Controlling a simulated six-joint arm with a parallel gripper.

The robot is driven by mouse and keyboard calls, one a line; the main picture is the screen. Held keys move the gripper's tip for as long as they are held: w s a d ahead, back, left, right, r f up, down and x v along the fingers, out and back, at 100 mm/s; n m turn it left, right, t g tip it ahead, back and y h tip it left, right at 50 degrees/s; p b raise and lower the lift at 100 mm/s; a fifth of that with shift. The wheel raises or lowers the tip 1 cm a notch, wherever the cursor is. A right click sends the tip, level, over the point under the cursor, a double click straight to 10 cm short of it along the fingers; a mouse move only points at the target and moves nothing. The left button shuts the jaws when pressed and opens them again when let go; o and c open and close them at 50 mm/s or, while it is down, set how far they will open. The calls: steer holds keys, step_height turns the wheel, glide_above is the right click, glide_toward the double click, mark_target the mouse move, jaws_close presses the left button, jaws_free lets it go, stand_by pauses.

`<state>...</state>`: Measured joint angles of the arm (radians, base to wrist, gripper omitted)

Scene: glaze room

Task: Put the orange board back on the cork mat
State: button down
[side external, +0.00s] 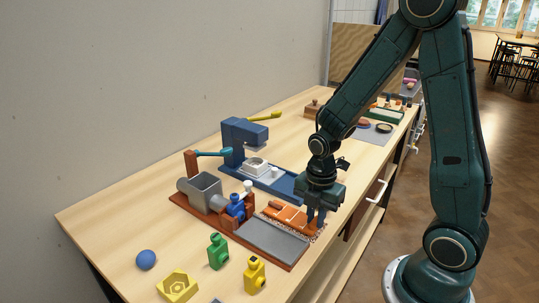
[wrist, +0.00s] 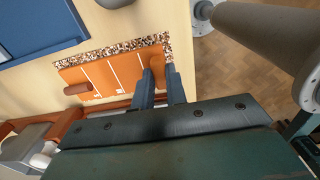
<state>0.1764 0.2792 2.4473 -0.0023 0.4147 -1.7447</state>
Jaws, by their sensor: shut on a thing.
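The orange board (side external: 284,215) has pale stripes across it and a brown peg near one end. It lies flat, over or on the speckled cork mat (side external: 318,233). In the wrist view the board (wrist: 103,76) covers most of the mat, and a speckled strip of the mat (wrist: 108,51) shows along the far edge and one end. My gripper (side external: 316,220) points down at the board's right end, its blue fingers (wrist: 161,88) shut on that end. I cannot tell whether the board's underside touches the mat. The near edge is partly hidden by my gripper.
A grey plate on a red-brown base (side external: 268,242) lies just in front, with a grey hopper (side external: 205,191) to its left. A blue press (side external: 243,142) stands behind. The table edge is close on the right.

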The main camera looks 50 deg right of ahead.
steer(key=shift+f, duration=0.15)
steer(key=c, duration=1.4)
jaws_free()
step_height(320, 180, up, 12)
steer(key=shift+r, duration=0.2)
steer(key=s+a+r+m+t, duration=0.5)
steer(key=s+r+m, duration=0.4)
steer(key=m, duration=0.9)
steer(key=shift+s+r+t, duration=0.2)
steer(key=shift+s+t, duration=0.1)
steer(key=shift+s, duration=0.2)
